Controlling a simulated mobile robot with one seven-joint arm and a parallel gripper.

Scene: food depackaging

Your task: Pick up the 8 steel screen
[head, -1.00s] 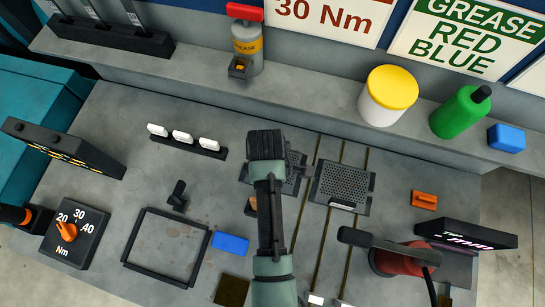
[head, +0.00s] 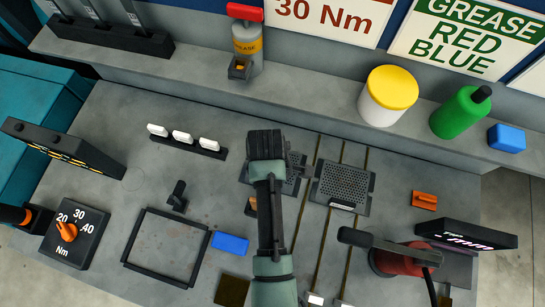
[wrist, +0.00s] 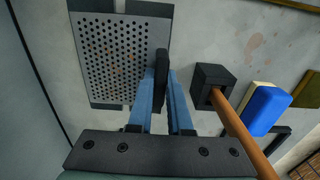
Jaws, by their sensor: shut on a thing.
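A perforated steel screen (wrist: 112,58) with grey edge strips lies on the bench at the upper left of the wrist view. My gripper (wrist: 163,84) has its blue fingers closed on a dark upright piece (wrist: 161,66) at the screen's right edge. I cannot tell if that piece is fixed to the screen. In the head view my arm partly hides a perforated screen (head: 291,178), and the fingers are hidden. Another perforated screen (head: 344,184) lies just right of it, with a small white label too small to read.
A black block (wrist: 208,80) with a brown rod and a blue sponge (wrist: 266,108) are right of my fingers. A black square frame (head: 128,238) lies at left. A red device (head: 398,262) stands at right. The shelf behind holds a yellow-lidded tub (head: 391,92) and green bottle (head: 459,115).

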